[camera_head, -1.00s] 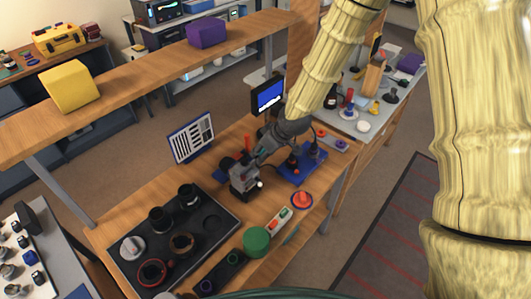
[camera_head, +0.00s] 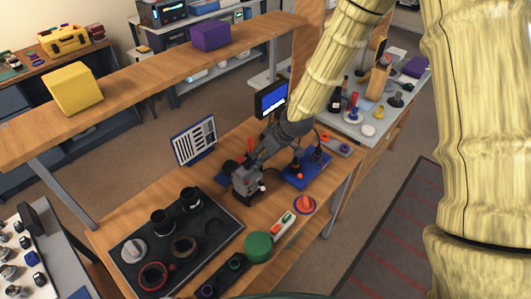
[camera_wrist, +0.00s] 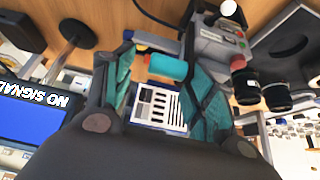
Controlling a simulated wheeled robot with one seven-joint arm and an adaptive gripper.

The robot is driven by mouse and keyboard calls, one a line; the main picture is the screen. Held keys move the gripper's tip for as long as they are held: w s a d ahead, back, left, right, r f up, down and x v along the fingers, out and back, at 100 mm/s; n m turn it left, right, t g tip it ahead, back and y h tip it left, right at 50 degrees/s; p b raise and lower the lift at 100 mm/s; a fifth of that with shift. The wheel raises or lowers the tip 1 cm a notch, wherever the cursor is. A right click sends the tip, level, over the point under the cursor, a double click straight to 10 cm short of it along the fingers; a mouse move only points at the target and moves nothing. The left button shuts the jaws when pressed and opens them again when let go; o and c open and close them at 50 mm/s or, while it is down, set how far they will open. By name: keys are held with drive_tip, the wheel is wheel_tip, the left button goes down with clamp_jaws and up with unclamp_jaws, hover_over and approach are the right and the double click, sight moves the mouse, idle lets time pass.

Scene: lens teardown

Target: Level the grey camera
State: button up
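The grey camera (camera_head: 246,184) stands on the wooden bench, just right of the black tray in the head view. In the wrist view, a grey body with red parts (camera_wrist: 208,45) at the top right appears to be the camera. My gripper (camera_head: 254,165) is close beside and above it in the head view; contact is unclear. In the wrist view my gripper (camera_wrist: 163,85) has its teal fingers spread apart. A small teal cylinder (camera_wrist: 167,66) shows between and beyond them; I cannot tell whether it belongs to the camera. The camera's base is partly hidden.
A black tray (camera_head: 222,249) with lens parts lies left of the camera. A blue stand (camera_head: 293,181), a monitor (camera_head: 271,99) and a striped chart (camera_head: 195,141) are near my arm. A green cylinder (camera_head: 258,247) and a red-topped disc (camera_head: 305,204) are along the front edge.

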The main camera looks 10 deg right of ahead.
drive_tip(key=shift+s+r, duration=0.15)
drive_tip(key=shift+s, duration=0.1)
drive_tip(key=v, duration=1.1)
drive_tip(key=shift+d+r, duration=0.2)
drive_tip(key=shift+r, duration=0.1)
drive_tip(key=shift+w, duration=0.1)
